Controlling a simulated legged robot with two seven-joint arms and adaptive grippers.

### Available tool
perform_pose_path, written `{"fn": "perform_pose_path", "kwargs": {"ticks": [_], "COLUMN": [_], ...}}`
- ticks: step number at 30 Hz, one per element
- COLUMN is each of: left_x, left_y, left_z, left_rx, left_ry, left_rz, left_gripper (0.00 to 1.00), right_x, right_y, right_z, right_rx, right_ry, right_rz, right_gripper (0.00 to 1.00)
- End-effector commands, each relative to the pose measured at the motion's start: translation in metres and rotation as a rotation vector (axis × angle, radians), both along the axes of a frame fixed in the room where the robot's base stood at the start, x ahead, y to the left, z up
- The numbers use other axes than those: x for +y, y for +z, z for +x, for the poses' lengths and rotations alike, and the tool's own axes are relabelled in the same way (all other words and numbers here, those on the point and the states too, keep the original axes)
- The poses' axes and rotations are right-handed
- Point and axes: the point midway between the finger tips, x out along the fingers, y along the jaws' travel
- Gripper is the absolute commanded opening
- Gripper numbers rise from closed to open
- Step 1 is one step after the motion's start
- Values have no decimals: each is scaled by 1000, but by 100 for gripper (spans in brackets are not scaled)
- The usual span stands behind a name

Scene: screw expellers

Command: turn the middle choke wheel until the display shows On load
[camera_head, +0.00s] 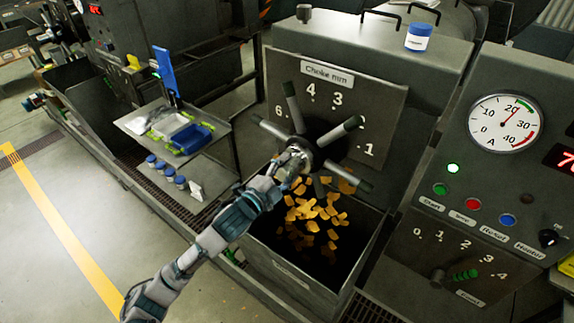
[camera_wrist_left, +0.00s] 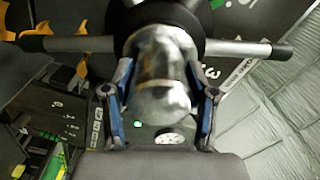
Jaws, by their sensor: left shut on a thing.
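The choke wheel (camera_head: 340,131) is a dark hub with several metal spokes ending in dark grips. It sits on the panel labelled "Choke mm" (camera_head: 327,74), with a number scale around it. My left gripper (camera_head: 290,163) is at the wheel's front centre. In the left wrist view its two blue-padded fingers (camera_wrist_left: 163,105) are shut around the wheel's shiny metal hub end (camera_wrist_left: 165,75), with spokes spreading to both sides. The red display (camera_head: 562,158) is cut off at the right edge, so its reading is not legible. My right gripper is not in view.
Orange pieces (camera_head: 318,212) fall into an open metal bin (camera_head: 300,275) below the wheel. A round gauge (camera_head: 503,122), lamps, buttons and another scale stand to the right. A side shelf (camera_head: 205,143) with a blue tray is left.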

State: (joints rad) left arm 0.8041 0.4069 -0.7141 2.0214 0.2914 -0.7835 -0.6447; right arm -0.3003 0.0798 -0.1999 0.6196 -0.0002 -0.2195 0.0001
Motion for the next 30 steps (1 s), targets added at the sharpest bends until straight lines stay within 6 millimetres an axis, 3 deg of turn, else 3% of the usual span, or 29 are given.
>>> {"fn": "perform_pose_path", "kwargs": {"ticks": [22,23,25,30], "left_x": [-1,-1,-1,0], "left_y": [-5,-6,-6,-3], "left_z": [0,0,0,0], "left_rx": [-54,-54,-54,-59], "left_ry": [0,0,0,0], "left_rz": [94,94,94,91], "left_gripper": [0,62,80,82], "right_x": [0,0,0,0], "right_y": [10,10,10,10], "right_z": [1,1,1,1], "right_rx": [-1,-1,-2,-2], "right_ry": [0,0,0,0], "right_rz": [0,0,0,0], "right_gripper": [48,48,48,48]}}
